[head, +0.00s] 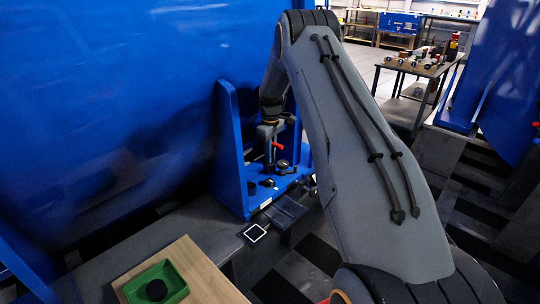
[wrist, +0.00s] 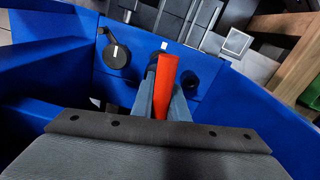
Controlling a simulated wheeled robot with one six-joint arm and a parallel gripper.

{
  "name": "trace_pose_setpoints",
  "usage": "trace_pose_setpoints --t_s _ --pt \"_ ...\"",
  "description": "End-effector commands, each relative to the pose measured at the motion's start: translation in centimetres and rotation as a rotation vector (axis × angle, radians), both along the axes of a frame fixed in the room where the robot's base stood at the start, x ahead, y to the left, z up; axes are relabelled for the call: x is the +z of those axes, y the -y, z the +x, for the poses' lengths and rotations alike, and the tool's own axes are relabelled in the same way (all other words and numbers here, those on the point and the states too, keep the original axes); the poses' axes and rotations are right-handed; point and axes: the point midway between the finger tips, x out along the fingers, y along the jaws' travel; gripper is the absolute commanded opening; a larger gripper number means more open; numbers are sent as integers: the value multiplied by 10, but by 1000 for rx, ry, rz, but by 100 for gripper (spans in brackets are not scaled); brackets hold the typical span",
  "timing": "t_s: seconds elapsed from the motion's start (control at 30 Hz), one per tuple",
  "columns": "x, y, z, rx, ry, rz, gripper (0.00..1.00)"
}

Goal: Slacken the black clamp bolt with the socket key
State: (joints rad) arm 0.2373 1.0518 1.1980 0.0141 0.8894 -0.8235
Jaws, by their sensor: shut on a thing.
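My gripper (head: 270,138) is shut on a red-handled tool, which I take to be the socket key (head: 277,145), inside the blue bracket (head: 232,150). In the wrist view the red handle (wrist: 164,82) stands between the grey fingers; its lower end is hidden. To its left is a black round knob (wrist: 117,56) with a white mark and a side lever, apart from the fingers. A dark round piece (wrist: 190,80) is just right of the handle. I cannot tell which black part is the clamp bolt, or whether the key touches one.
A wooden bench (head: 207,278) at lower left carries a green tray (head: 178,270) holding a black round part. Tall blue walls of the bracket stand close beside my gripper. A white-framed square (head: 255,233) lies near the bracket's foot. A cluttered table (head: 432,70) stands behind right.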

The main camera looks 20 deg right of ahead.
Motion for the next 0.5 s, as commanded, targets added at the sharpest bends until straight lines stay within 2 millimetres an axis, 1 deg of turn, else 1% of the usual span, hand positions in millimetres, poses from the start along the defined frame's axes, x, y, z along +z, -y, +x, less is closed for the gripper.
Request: trace_pose_setpoints --t_s 0.5 --pt "1 -2 0 -632 2 0 0"
